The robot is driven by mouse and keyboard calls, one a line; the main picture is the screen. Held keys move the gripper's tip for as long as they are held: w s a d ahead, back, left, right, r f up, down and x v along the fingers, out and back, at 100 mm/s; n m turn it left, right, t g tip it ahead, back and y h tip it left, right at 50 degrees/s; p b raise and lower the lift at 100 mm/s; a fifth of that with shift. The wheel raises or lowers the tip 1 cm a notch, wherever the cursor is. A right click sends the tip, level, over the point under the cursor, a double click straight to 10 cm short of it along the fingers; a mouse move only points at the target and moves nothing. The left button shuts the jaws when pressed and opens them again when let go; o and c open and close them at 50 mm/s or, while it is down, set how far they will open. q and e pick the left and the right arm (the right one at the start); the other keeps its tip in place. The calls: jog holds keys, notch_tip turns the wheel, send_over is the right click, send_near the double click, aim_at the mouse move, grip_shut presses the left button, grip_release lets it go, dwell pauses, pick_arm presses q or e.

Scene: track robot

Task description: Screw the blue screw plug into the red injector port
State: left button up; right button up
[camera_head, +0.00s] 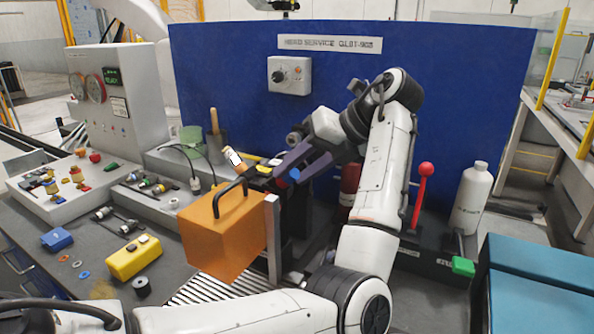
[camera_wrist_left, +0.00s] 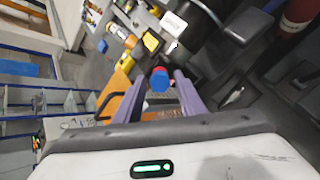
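The blue screw plug (camera_head: 294,174) is at the fingertips of my left gripper (camera_head: 288,167), in front of the blue panel. In the left wrist view the plug (camera_wrist_left: 158,83) sits between the tips of the two purple fingers (camera_wrist_left: 160,78), with red directly beyond it. That red part, which I take for the red injector port (camera_wrist_left: 158,70), is mostly hidden behind the plug. I cannot tell whether the plug is threaded into it, or whether the fingers press on the plug or stand slightly apart from it. My right gripper is in neither view.
An orange box (camera_head: 222,238) with a black handle stands just below left of the gripper. A yellow block (camera_head: 134,257) and blue block (camera_head: 57,239) lie on the grey bench. A red-knobbed lever (camera_head: 423,190) and white bottle (camera_head: 470,200) stand right of my arm.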

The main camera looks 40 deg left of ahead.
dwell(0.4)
pick_arm(q)
jog(key=n, duration=0.3)
jog(key=shift+n, duration=0.4)
jog(key=n, duration=0.4)
jog(key=shift+n, duration=0.3)
jog(key=n, duration=0.3)
jog(key=shift+n, duration=0.3)
jog(key=shift+n, duration=0.5)
jog(key=n, duration=0.4)
jog(key=shift+n, duration=0.3)
jog(key=n, duration=0.4)
jog(key=shift+n, duration=1.2)
